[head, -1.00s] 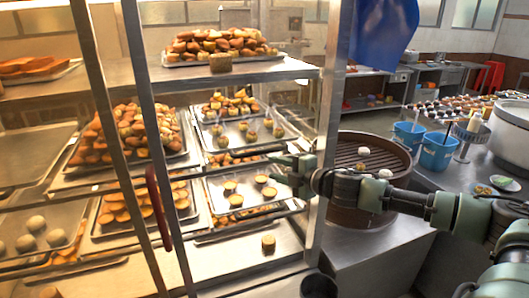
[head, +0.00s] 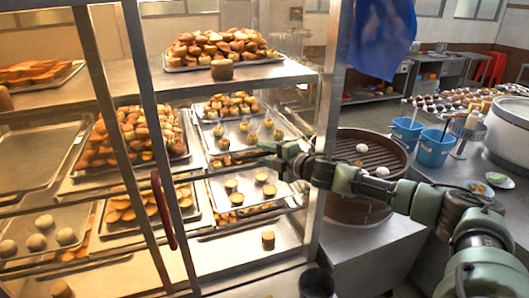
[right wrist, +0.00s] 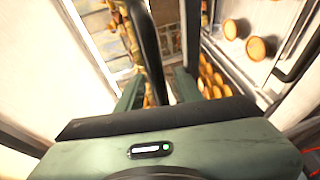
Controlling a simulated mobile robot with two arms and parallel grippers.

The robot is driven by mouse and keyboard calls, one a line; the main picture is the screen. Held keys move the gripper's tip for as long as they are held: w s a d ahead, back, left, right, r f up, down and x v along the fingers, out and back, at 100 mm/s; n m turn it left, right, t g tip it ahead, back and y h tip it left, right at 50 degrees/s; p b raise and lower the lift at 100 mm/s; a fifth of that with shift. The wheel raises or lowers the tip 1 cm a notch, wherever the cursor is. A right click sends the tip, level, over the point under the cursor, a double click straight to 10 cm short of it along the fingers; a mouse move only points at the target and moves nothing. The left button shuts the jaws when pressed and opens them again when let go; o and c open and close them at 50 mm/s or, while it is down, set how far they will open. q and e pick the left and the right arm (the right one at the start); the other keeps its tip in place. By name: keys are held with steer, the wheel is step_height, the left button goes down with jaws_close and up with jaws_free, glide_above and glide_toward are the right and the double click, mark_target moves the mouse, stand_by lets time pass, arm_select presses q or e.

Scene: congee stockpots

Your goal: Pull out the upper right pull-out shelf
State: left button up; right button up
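The upper right pull-out shelf (head: 234,138) is a metal tray in the warm-lit cabinet, bearing several small cakes; it sits above a similar lower right shelf (head: 245,188). My right gripper (head: 272,151) reaches in from the right to the front edge of the upper shelf. In the right wrist view, the dark handle bar (right wrist: 148,45) runs between the two fingers of my right gripper (right wrist: 158,88). The fingers stand apart with light gaps beside the bar, so I see no firm hold. My left gripper is not in view.
A metal cabinet post (head: 325,130) stands close to my right arm. A round brown steamer (head: 345,210) with white buns is beneath the arm. Blue buckets (head: 433,150) stand to the right. A dark cup (head: 317,284) is at the bottom.

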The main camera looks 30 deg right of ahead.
jaws_close()
steer(key=shift+s+f, duration=0.1)
